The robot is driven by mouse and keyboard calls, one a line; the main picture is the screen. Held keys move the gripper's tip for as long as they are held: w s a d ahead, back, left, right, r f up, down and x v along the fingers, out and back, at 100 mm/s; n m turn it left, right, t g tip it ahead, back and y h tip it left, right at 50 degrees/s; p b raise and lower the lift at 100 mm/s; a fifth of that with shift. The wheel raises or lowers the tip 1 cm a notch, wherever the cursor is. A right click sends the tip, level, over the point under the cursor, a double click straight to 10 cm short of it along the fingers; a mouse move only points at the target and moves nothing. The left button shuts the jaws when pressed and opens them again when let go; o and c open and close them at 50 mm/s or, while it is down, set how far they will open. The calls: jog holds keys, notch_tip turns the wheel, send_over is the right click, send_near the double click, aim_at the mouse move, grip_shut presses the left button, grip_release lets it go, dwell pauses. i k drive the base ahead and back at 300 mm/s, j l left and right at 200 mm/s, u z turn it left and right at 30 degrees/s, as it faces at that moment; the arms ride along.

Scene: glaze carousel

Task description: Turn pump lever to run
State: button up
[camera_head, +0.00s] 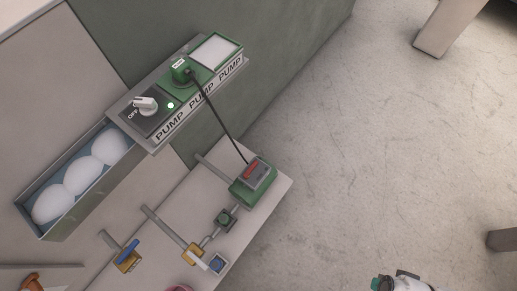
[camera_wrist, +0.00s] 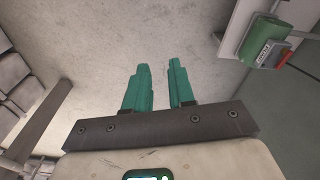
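A grey-white lever knob (camera_head: 145,104) sits on a dark plate marked OFF at the near left end of the control panel (camera_head: 169,143), whose front edge reads PUMP several times. A small light (camera_head: 170,105) beside the knob glows pale green. A black cable runs from a green plug (camera_head: 181,71) on the panel to a green pump unit (camera_head: 246,191) with a grey and red top; a green unit with a red part also shows at upper right in the wrist view (camera_wrist: 262,37). My gripper (camera_wrist: 159,64) has its teal fingers apart, empty, over bare floor, away from the knob.
A blue-lined bin (camera_head: 45,236) with several white rounded objects adjoins the panel. Pipes with a blue-handled valve (camera_head: 128,252) and a white-handled valve (camera_head: 194,255) lie below. The concrete floor (camera_head: 370,140) at right is mostly clear.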

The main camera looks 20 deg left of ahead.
aim_at(247, 176)
jog(key=i+l+u, duration=0.4)
jog(key=l, duration=0.3)
jog(key=i+l+u, duration=0.2)
jog(key=l, duration=0.15)
jog(key=j+u, duration=0.1)
jog(key=u, duration=0.3)
jog(key=i+u, duration=0.1)
jog(key=u, duration=0.75)
jog(key=i+u, duration=0.15)
jog(key=u, duration=0.25)
jog(key=i, duration=0.25)
jog(key=j+u, duration=0.05)
